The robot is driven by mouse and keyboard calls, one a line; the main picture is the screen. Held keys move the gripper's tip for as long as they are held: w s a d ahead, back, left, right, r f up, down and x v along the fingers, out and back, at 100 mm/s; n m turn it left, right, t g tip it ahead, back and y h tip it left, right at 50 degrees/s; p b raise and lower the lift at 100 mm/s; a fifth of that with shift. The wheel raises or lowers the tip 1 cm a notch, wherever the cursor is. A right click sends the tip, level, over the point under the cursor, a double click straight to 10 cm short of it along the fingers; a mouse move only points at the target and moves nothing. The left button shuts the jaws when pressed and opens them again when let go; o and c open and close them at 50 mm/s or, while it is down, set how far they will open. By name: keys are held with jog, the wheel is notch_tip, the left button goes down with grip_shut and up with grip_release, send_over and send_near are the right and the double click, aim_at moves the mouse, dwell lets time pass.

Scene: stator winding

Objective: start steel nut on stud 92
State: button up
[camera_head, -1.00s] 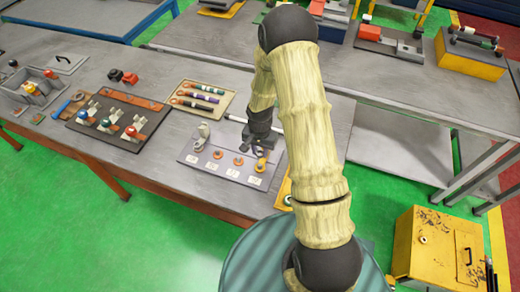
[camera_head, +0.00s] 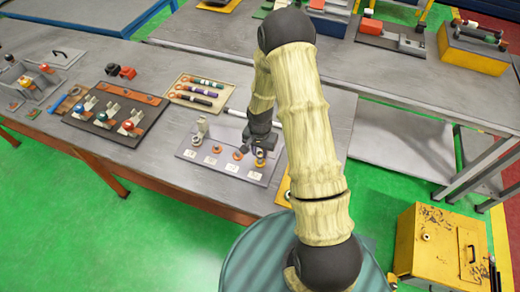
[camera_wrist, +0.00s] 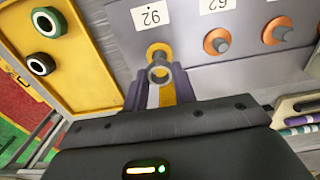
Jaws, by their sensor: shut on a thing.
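The grey stud plate (camera_head: 225,164) lies on the table with a row of studs and white number labels. In the wrist view, label 92 (camera_wrist: 152,15) is upside down above the stud with a yellow collar, stud 92 (camera_wrist: 159,50). My gripper (camera_wrist: 158,92) is shut on a grey steel nut (camera_wrist: 158,74), seen as a ring between the fingertips. The nut overlaps the lower edge of the yellow collar in this view. I cannot tell whether it touches the stud. In the head view my gripper (camera_head: 262,140) is at the plate's right end, and the nut is not clear.
Two studs with orange collars (camera_wrist: 217,41) (camera_wrist: 277,31) stand beside stud 92. A yellow tray (camera_wrist: 80,85) holds a green ring and a black ring. A tray of coloured tools (camera_head: 200,94) lies behind the plate. A dark fixture board (camera_head: 117,115) lies further left.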

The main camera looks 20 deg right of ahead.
aim_at(260, 158)
jog(key=shift+f+b, duration=0.65)
jog(key=shift+f, duration=0.4)
jog(key=shift+f+b, duration=0.65)
jog(key=shift+b, duration=0.1)
dwell(1.1)
jog(key=shift+s+f, duration=0.15)
dwell(1.1)
jog(key=m, duration=0.2)
jog(key=shift+f+m+b, duration=0.1)
jog(key=shift+m+b, duration=0.2)
jog(key=shift+b, duration=0.1)
jog(key=m, duration=0.3)
jog(key=shift+m, duration=0.4)
jog(key=o, duration=0.9)
jog(key=shift+o, duration=0.2)
jog(key=shift+r, duration=0.2)
jog(key=shift+r+p, duration=2.5)
jog(key=shift+r, duration=0.95)
